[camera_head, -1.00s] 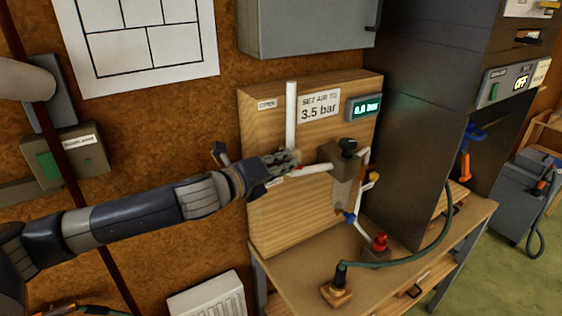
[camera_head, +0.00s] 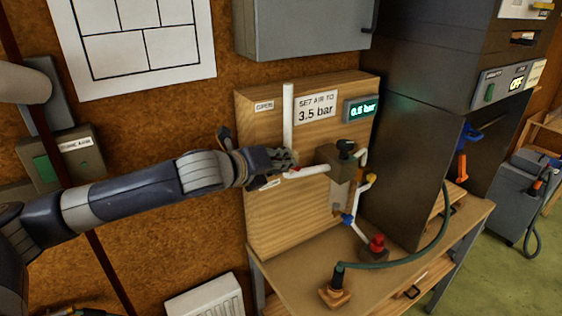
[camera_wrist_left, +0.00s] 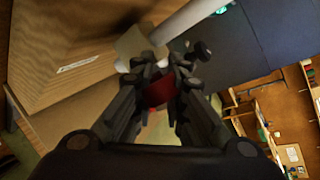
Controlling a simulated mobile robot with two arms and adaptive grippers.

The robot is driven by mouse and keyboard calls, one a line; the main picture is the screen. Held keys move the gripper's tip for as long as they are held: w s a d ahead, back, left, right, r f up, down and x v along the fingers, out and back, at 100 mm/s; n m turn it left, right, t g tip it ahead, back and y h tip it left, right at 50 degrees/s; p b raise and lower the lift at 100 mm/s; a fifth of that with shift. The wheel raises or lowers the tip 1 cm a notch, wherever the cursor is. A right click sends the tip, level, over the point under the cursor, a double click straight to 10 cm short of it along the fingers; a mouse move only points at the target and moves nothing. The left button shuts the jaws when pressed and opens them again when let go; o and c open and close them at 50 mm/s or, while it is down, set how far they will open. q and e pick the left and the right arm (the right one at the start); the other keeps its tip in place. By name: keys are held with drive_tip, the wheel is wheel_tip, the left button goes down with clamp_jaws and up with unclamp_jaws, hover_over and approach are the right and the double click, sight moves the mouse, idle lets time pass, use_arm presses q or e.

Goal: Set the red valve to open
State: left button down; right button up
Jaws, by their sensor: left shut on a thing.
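The red valve handle (camera_wrist_left: 160,92) shows between my left gripper's fingers (camera_wrist_left: 160,75) in the left wrist view, and the fingers are closed on it. The gripper is at the corner where the white upright pipe (camera_head: 288,115) meets the white level pipe (camera_head: 312,170), in front of the wooden panel (camera_head: 290,215). An "OPEN" label (camera_head: 264,106) is at the panel's upper left. My right gripper is not in view.
A green-lit display (camera_head: 361,110) reads about 0.6 bar, next to a "SET AIR TO 3.5 bar" sign (camera_head: 316,107). A grey regulator block with a black knob (camera_head: 346,148) stands right of the gripper. A red knob (camera_head: 377,242) and green hose (camera_head: 425,250) are on the bench below.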

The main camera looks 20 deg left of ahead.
use_arm(q)
drive_tip(key=c, duration=1.6)
unclamp_jaws()
drive_tip(key=v, duration=1.2)
drive_tip(key=shift+r, duration=0.1)
drive_tip(key=shift+c, duration=0.5)
